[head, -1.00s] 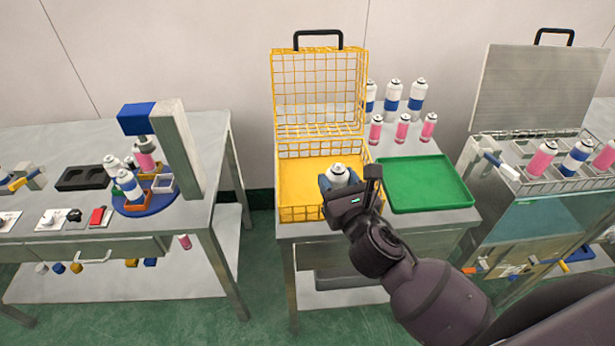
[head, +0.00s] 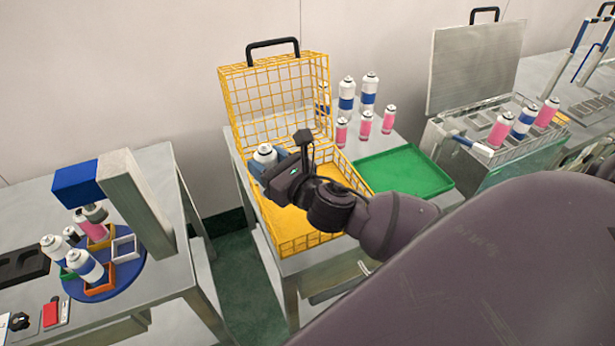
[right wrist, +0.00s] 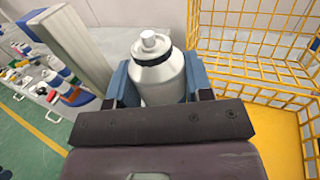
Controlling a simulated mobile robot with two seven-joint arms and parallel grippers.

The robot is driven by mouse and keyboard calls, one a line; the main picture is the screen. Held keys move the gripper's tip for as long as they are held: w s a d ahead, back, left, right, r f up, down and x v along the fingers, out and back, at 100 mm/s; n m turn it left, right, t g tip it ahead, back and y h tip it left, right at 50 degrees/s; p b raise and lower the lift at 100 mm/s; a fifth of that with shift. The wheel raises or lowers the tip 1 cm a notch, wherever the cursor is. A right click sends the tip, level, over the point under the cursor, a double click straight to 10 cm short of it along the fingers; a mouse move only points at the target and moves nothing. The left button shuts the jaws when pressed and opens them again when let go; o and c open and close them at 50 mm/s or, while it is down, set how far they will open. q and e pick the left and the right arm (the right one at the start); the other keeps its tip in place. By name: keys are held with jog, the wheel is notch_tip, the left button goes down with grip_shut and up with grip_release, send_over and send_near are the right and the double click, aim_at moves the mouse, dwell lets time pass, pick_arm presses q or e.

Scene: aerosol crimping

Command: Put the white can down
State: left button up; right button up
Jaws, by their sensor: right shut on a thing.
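The white can (head: 265,154) is held upright in my right gripper (head: 268,165), near the left side of the open yellow wire basket (head: 285,249). In the right wrist view, the white can (right wrist: 157,72) sits between the two blue fingers of the right gripper (right wrist: 158,84), which are shut on it. The basket's yellow floor and wire lid show to its right there. The can's lower part is hidden, so I cannot tell whether it touches anything. My left gripper is not in view.
A green tray (head: 405,172) lies empty right of the basket. Several white-blue and pink cans stand behind it. A crimping press (head: 135,200) with a blue round turntable (head: 80,287) stands on the left table. A metal case (head: 478,70) with cans is at right.

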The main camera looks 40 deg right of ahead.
jog(key=d+r+n+g+y, duration=0.4)
jog(key=d+r+n+y, duration=0.35)
jog(key=r+y, duration=0.2)
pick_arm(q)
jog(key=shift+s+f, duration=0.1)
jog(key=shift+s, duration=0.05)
pick_arm(e)
notch_tip(320, 180, down, 19)
jog(key=shift+d+m+g, duration=0.25)
jog(key=shift+m+g, duration=0.05)
jog(key=shift+m, duration=0.05)
pick_arm(q)
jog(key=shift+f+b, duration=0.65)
jog(key=shift+b, duration=0.05)
pick_arm(e)
jog(key=shift+f, duration=0.6)
jog(key=o, duration=0.9)
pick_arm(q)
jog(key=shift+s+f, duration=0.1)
pick_arm(e)
jog(key=shift+o, duration=0.4)
